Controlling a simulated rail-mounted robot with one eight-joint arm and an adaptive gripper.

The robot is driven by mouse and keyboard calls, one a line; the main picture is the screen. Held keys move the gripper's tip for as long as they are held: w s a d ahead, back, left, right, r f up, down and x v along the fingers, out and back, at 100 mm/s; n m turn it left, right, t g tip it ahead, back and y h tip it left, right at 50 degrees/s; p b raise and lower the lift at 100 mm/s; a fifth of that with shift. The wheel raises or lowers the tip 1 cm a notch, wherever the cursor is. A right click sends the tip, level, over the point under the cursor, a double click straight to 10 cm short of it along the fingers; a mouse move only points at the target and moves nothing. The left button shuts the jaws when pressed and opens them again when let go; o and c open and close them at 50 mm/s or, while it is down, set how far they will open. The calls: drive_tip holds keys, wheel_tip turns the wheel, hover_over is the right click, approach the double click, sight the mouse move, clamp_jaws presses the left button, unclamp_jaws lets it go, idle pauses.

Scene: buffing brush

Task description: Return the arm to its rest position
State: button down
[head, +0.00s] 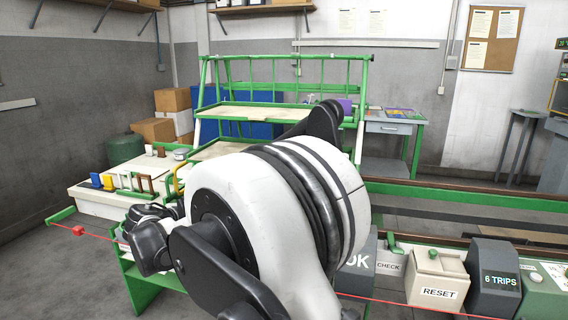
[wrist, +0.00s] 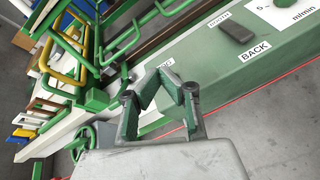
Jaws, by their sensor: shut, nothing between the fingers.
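My gripper (wrist: 161,76) shows in the wrist view, with its fingers angled in towards each other at the tips. It is shut with nothing between the fingers. It hangs over the green machine panel (wrist: 225,65), beside a printed label partly hidden by the fingers. In the head view my white and black arm (head: 290,205) fills the middle foreground and hides part of the bench behind it. Dark parts at the lower left of the arm may belong to my wrist or gripper, but I cannot tell.
RESET (head: 438,293) and 6 TRIPS (head: 500,280) boxes stand at lower right. A white bench (head: 95,200) with coloured pieces is at left. A green-framed rack (head: 270,115) stands behind. A red line (head: 400,302) crosses the front. The wrist view shows yellow and green bars (wrist: 65,60) at left.

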drive_tip(key=s+d+r+m+g+p, duration=0.1)
drive_tip(key=s+d+r+m, duration=0.3)
drive_tip(key=d, duration=0.6)
drive_tip(key=s+d+r+m+g+y+p, duration=0.15)
drive_tip(key=s+d+r+m, duration=0.3)
drive_tip(key=d, duration=0.65)
drive_tip(key=s+d+r+m+g+p, duration=0.15)
drive_tip(key=s+d+r+m, duration=0.3)
drive_tip(key=d, duration=0.55)
drive_tip(key=s+d+f+m+y+p, duration=0.1)
drive_tip(key=s+d+m, duration=0.3)
drive_tip(key=s, duration=0.5)
drive_tip(key=s+d+f+m+y+p, duration=0.1)
drive_tip(key=s+d+m, duration=0.4)
drive_tip(key=s, duration=0.4)
drive_tip(key=s+d+f+m+g+y, duration=0.1)
drive_tip(key=s+d+m, duration=0.3)
drive_tip(key=s, duration=0.5)
drive_tip(key=shift+d+f+m+p, duration=0.35)
drive_tip(key=shift+f+m+p, duration=0.05)
drive_tip(key=shift+m, duration=0.4)
